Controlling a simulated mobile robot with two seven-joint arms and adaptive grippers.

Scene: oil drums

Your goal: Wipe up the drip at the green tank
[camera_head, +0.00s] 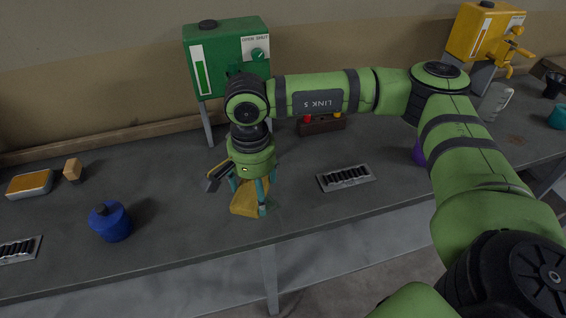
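The green tank (215,72) stands on legs at the back of the grey bench, with a dial on its front. My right arm comes in from the right and hides the tank's lower right part. My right gripper (253,192) points down in front of the tank, low over the bench. A yellow cloth or sponge (243,208) is under and between its fingers, at the bench top. I cannot tell whether the fingers grip it. No drip shows; the arm, gripper and yellow piece hide part of the bench there. My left gripper is out of view.
A dark flat piece (213,182) lies left of the gripper. A blue container (110,222), wooden block (73,170) and yellow-topped tray (30,185) stand left. A drain grate (345,177) is right. A yellow tank (476,35) stands back right. Bench between blue container and gripper is clear.

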